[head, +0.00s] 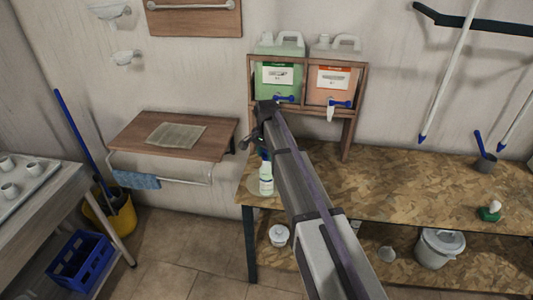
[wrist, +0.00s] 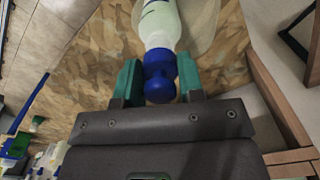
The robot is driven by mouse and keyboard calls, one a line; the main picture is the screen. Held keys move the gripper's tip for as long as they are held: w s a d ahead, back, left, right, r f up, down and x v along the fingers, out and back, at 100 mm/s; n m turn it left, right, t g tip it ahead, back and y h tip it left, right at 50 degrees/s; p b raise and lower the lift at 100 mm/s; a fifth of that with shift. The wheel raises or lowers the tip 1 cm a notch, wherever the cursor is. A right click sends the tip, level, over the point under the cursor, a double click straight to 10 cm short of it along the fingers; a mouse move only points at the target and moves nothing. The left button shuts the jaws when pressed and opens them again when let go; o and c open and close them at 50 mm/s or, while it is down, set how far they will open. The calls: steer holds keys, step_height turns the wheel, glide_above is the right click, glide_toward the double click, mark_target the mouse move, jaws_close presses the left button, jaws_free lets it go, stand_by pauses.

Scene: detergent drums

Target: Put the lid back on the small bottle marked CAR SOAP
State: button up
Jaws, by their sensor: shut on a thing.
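The small bottle (head: 266,180) is pale with a green and white label and stands upright on the near left corner of the chipboard bench. Its lettering is too small to read. In the wrist view the bottle (wrist: 160,22) shows just beyond the fingertips. My gripper (wrist: 159,70) is shut, with its teal fingers on either side of the blue lid (wrist: 160,86), which has a rounded knob. The lid lines up with the bottle's neck and appears to meet it; I cannot tell whether it is fully seated. In the head view my arm partly hides the lid and fingers.
A round, clear dish (wrist: 203,25) lies under or beside the bottle. A wooden rack holds a green drum (head: 278,75) and an orange drum (head: 333,80) with blue taps. A green-based object (head: 489,212) stands far right. The bench (head: 400,185) is mostly clear between.

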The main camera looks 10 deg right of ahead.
steer(key=o, duration=1.5)
steer(key=shift+c, duration=0.2)
step_height(320, 180, up, 7)
steer(key=p, duration=0.7)
jaws_close()
steer(key=shift+f, duration=0.2)
stand_by(0.8)
